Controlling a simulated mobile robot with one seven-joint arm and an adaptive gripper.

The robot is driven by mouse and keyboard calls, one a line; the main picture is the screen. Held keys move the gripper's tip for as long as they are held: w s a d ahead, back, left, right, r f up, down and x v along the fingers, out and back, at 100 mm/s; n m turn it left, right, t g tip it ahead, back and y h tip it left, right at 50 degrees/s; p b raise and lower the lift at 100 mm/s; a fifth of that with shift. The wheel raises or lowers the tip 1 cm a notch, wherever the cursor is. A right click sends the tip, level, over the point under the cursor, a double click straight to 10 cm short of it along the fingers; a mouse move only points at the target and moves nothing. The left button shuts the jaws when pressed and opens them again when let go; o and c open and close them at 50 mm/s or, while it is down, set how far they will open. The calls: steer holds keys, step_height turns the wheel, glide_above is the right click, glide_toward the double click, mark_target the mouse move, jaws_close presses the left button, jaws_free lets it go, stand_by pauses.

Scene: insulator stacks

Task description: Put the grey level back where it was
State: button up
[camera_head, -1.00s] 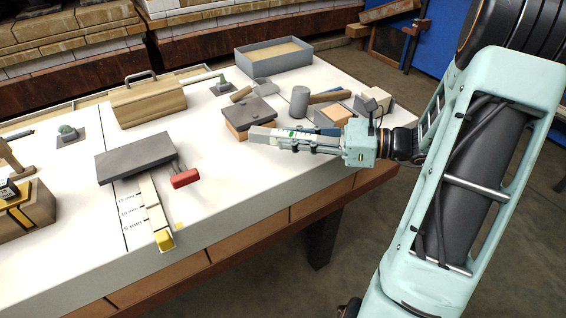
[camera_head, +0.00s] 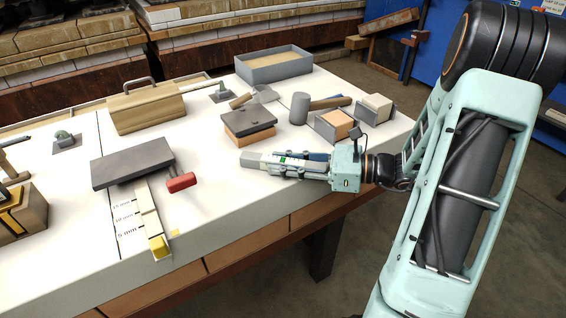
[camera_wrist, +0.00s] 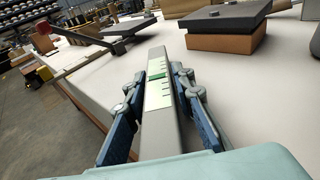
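The grey level (camera_head: 262,161) is a long grey bar with a pale face and a green vial. My gripper (camera_head: 301,166) is shut on it, just in front of the dark-topped block. In the wrist view the level (camera_wrist: 157,85) runs away from me between the two blue fingers (camera_wrist: 160,105), which press on its sides. In the head view the level lies almost flat, low over the front part of the white table (camera_head: 215,205). I cannot tell whether it touches the surface.
A block with a dark plate (camera_head: 249,120) stands just behind the level. A grey mallet (camera_head: 300,108) and small blocks in trays (camera_head: 335,125) lie behind my gripper. A dark slab (camera_head: 132,162), a red-handled tool (camera_head: 181,182) and a stepped gauge (camera_head: 152,225) are at left. The table front between is clear.

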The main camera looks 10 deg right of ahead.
mark_target(310, 164)
steer(key=shift+o, duration=1.4)
steer(key=shift+r, duration=0.2)
steer(key=shift+s+d+r, duration=0.1)
steer(key=shift+s+d, duration=0.05)
steer(key=shift+d, duration=0.2)
steer(key=p+v, duration=0.3)
steer(key=v, duration=0.8)
steer(key=shift+d, duration=0.15)
